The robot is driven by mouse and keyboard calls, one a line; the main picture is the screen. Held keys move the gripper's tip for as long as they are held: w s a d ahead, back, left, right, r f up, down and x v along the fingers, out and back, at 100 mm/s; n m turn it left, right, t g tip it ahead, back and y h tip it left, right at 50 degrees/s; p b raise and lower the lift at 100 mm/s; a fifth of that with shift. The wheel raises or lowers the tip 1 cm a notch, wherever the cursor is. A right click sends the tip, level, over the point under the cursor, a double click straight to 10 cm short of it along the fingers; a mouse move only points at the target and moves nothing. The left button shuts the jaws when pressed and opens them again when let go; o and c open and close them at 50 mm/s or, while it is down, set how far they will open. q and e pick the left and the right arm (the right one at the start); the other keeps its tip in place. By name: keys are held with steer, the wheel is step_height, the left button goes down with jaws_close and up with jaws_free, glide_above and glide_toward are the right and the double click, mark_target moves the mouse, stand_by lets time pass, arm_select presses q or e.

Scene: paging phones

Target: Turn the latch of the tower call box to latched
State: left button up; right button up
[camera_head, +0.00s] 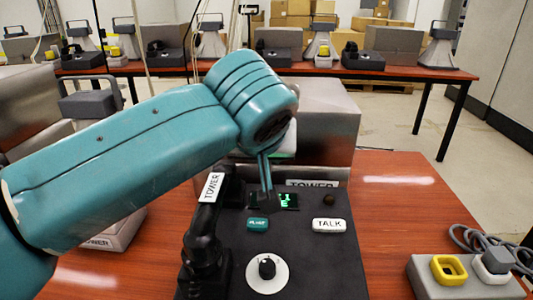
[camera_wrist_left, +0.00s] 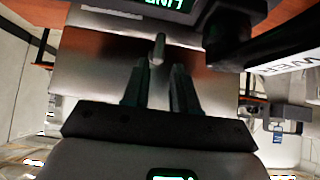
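The tower call box (camera_head: 315,262) is a black panel marked TOWER, with a black handset (camera_head: 203,235) on its left side. It has a TALK button, a teal button, a small green-lit display and a black knob (camera_head: 267,267) on a white disc. A silver housing (camera_head: 330,125) stands behind the panel. My left gripper (camera_head: 268,200) hangs above the panel near the display. In the left wrist view its two fingers (camera_wrist_left: 160,66) are apart, with a short grey peg (camera_wrist_left: 158,48) just beyond or between the tips. I cannot tell whether this peg is the latch. My right gripper is out of view.
A grey block (camera_head: 465,278) with yellow and white sockets and a cable lies at the right. Another phone unit (camera_head: 110,235) stands at the left, partly behind my arm. A back table (camera_head: 400,72) holds several similar units.

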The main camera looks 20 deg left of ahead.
arm_select(q)
steer(key=p+v, duration=0.2)
steer(key=v, duration=0.7)
